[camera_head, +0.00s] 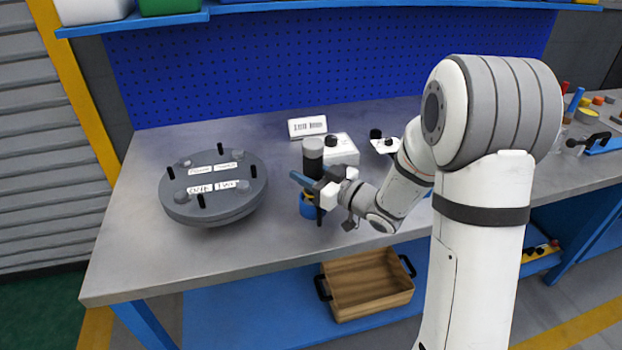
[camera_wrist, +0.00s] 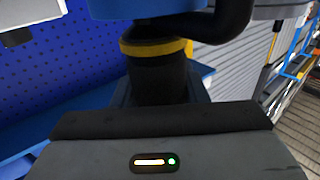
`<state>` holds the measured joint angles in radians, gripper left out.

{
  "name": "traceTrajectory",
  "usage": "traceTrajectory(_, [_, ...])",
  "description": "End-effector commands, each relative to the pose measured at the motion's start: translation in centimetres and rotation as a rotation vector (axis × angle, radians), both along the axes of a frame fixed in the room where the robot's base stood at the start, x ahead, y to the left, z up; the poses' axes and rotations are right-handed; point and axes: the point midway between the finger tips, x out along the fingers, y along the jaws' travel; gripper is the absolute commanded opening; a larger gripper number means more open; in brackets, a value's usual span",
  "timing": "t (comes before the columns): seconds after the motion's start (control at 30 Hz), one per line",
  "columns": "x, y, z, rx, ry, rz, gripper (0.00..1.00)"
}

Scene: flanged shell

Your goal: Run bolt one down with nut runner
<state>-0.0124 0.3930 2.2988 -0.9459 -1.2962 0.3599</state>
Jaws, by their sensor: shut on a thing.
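My gripper (camera_head: 320,190) is shut on the nut runner (camera_head: 312,162), which stands roughly upright in the jaws over the bench. The tool has a dark body with a grey top and a blue part below the jaws. The wrist view shows its black grip (camera_wrist: 157,80), yellow ring and blue part close up. The round grey flanged shell (camera_head: 228,208) lies to the left, apart from the tool. Several black upright pins and grey bolt heads stand around its rim, with white labels on top. I cannot read which bolt is number one.
A white box (camera_head: 341,149) with a black knob and a white sign (camera_head: 307,127) stand behind the tool. A white plate (camera_head: 385,145) with black knobs is beside my arm. A wooden crate (camera_head: 368,285) is below the bench. Bare bench lies between shell and tool.

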Motion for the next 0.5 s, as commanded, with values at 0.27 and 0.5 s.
traceTrajectory(0.27, [-0.01, -0.01, 0.10, 0.001, -0.002, 0.001, 0.00])
traceTrajectory(0.5, [0.02, -0.03, 0.77, 0.001, -0.004, 0.000, 0.00])
